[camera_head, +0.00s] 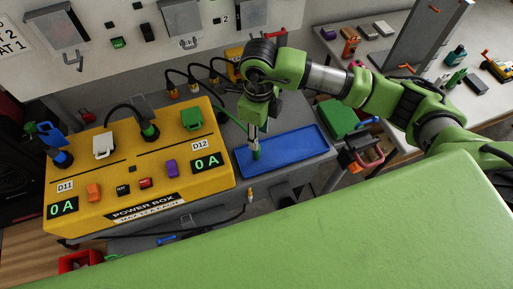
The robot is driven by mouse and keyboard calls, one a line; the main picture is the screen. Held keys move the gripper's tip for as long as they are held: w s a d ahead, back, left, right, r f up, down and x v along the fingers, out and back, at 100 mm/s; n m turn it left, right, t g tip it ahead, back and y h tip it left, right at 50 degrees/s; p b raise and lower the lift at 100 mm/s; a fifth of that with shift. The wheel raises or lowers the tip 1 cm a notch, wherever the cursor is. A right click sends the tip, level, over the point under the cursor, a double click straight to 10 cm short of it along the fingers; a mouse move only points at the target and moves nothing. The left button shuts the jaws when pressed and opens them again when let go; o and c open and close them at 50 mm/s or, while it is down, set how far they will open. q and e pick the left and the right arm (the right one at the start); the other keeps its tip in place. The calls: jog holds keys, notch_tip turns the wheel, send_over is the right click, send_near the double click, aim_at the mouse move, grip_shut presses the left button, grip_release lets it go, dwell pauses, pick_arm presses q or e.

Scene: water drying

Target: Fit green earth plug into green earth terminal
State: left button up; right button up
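My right gripper (257,134) points down over the blue tray (300,145), right of the yellow power box. It appears shut on a green plug (256,153), which hangs upright at its fingertips. I cannot tell whether the plug touches the tray. A thin green cable (229,116) runs from the upper left to the gripper. On the power box (120,185), a green flap (191,119) sits near label D12, and a dark connector stands in a green-ringed socket (150,132). I cannot tell which is the green earth terminal. My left gripper is not in view.
Several plugs on black cables (194,86) stand behind the box. A blue connector (62,157) sits at its left. A green box (338,118) stands right of the tray. A loose cable end (250,195) hangs at the front. The tray's right half is clear.

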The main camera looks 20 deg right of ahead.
aim_at(257, 152)
jog(key=shift+f, duration=0.95)
jog(key=shift+a+f+p, duration=0.15)
jog(key=shift+f+p, duration=0.4)
jog(key=shift+p, duration=0.05)
notch_tip(257, 152, down, 4)
jog(key=shift+a+r+p, duration=0.15)
jog(key=shift+p, duration=0.6)
jog(key=shift+f, duration=0.35)
grip_shut()
